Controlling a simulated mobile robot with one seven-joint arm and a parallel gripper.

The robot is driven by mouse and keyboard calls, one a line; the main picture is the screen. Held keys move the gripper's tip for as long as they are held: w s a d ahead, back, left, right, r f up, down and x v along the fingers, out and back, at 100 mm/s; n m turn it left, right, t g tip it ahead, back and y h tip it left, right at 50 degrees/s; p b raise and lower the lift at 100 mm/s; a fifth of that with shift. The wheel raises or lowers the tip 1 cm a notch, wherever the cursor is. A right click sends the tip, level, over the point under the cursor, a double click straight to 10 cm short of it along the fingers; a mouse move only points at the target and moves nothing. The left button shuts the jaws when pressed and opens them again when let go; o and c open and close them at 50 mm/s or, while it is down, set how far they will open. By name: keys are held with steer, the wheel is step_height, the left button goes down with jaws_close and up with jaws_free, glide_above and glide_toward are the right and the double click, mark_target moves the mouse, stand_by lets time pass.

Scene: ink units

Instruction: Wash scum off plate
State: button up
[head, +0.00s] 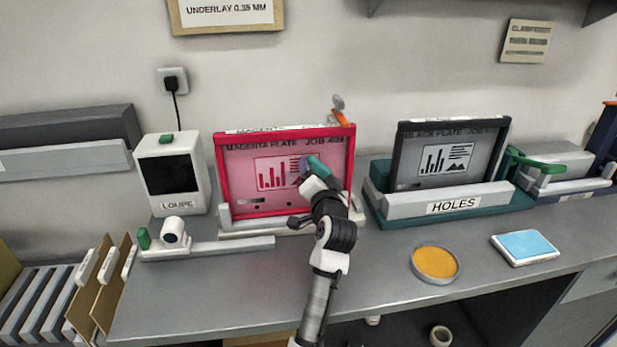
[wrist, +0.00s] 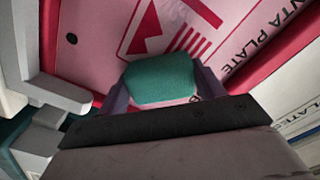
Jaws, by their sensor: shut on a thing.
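The magenta plate (head: 237,185) stands upright in a red frame on the bench, with a printed bar chart and mountain picture. My gripper (head: 314,178) is in front of the plate's right half, shut on a green sponge-like block (head: 319,166). In the wrist view the green block (wrist: 160,82) sits between the two fingers, over the pink plate face (wrist: 100,40). I cannot tell whether the block touches the plate. My arm and the block hide part of the printed picture, and no scum shows clearly.
The black plate (head: 420,180) stands in a holder marked HOLES (head: 397,206) at right. A round dish of yellow (head: 436,262) and a blue pad (head: 524,245) lie on the front bench. The loupe unit (head: 192,190) stands at left.

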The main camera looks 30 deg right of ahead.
mark_target(279, 172)
steer(key=shift+w+a+p, duration=0.2)
steer(key=shift+w+a, duration=0.1)
steer(key=shift+a, duration=0.55)
steer(key=shift+w+a+p, duration=0.2)
steer(key=shift+w+a, duration=0.05)
steer(key=shift+a, duration=0.55)
steer(key=shift+w+a+p, duration=0.2)
steer(key=shift+a, duration=0.7)
steer(key=shift+w+a+p, duration=0.2)
steer(key=shift+a, duration=0.7)
steer(key=shift+w+a+p, duration=0.2)
steer(key=shift+a, duration=0.7)
steer(key=v, duration=0.6)
steer(key=shift+s, duration=0.1)
steer(key=v, duration=0.3)
steer(key=shift+d, duration=0.1)
